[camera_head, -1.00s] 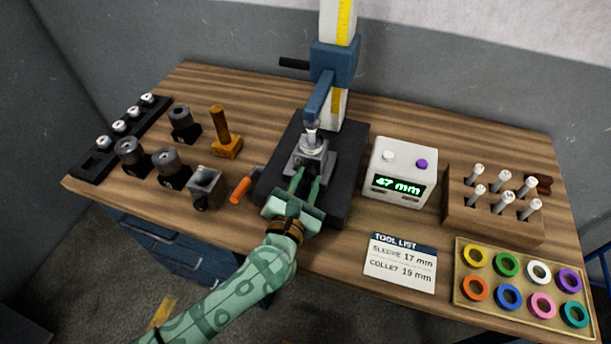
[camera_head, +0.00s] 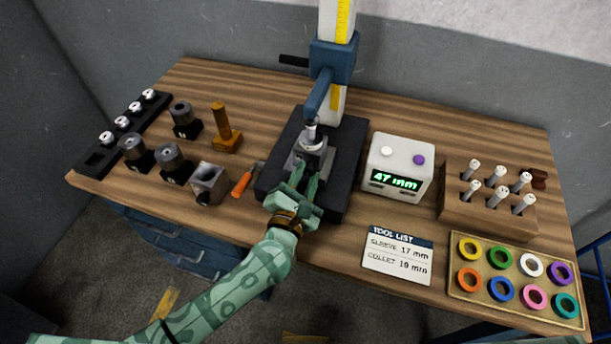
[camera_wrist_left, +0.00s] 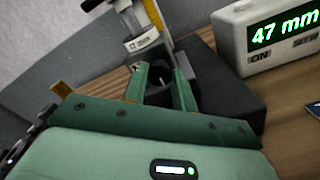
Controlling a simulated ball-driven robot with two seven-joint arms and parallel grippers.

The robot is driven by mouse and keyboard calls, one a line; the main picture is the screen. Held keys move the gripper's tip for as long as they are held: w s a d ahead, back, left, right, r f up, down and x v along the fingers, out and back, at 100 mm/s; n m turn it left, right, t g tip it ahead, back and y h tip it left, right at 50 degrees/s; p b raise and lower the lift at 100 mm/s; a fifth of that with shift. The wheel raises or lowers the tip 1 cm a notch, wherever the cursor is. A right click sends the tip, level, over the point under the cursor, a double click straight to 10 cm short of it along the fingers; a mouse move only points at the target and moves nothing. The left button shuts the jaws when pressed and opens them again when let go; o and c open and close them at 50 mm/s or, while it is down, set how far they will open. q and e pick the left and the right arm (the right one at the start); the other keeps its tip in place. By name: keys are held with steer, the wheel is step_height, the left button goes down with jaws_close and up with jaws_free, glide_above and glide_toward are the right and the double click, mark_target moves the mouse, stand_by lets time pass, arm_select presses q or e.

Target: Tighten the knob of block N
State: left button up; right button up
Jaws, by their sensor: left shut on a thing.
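A grey metal block (camera_head: 313,159) stands on the black base of the press, under its spindle. A letter on this block cannot be read, so I cannot tell if it is block N. My left gripper (camera_head: 304,183) reaches it from the front and is shut on its dark round knob. In the left wrist view, the fingers (camera_wrist_left: 162,88) lie on both sides of the dark knob (camera_wrist_left: 158,92), partly hidden between them.
The press (camera_head: 334,62) stands behind the block. A display box (camera_head: 400,165) reading 47 mm is to its right. An orange-handled tool (camera_head: 243,183) lies close left of the base. Several other blocks, a pin rack (camera_head: 485,208) and a ring tray (camera_head: 449,285) occupy the sides.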

arm_select(q)
steer(key=o, duration=1)
steer(key=shift+f, duration=0.1)
steer(key=shift+s, duration=0.1)
steer(key=shift+f, duration=0.1)
